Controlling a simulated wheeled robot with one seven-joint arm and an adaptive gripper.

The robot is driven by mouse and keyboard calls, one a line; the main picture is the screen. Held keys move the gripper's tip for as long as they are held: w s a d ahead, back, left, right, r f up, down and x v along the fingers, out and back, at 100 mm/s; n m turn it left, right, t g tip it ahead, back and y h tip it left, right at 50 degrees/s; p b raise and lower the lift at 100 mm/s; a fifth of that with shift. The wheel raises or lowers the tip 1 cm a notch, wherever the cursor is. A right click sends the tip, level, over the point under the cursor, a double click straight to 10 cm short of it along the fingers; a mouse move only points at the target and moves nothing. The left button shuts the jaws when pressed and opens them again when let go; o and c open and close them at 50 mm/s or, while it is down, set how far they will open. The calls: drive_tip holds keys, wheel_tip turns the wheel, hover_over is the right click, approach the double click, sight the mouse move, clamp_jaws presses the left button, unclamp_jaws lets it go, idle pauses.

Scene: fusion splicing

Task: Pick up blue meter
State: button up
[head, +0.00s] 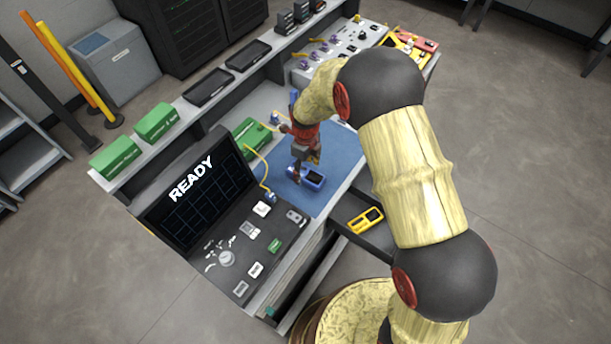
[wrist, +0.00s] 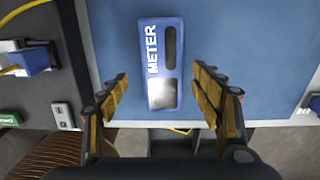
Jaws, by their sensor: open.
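The blue meter (head: 313,179) lies on the blue mat (head: 337,157) of the workbench.
A yellow meter (head: 366,220) lies in an open drawer at the bench's front. A console with a READY screen (head: 194,181) stands to the left. A green box (head: 252,138) and a blue connector on a yellow cable (wrist: 32,61) are near the mat.

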sight(305, 173)
drive_tip(key=f, duration=0.4)
drive_tip(key=shift+w, duration=0.3)
drive_tip(key=shift+c, duration=1.2)
drive_tip(key=c, duration=1.1)
drive_tip(key=shift+c, duration=0.7)
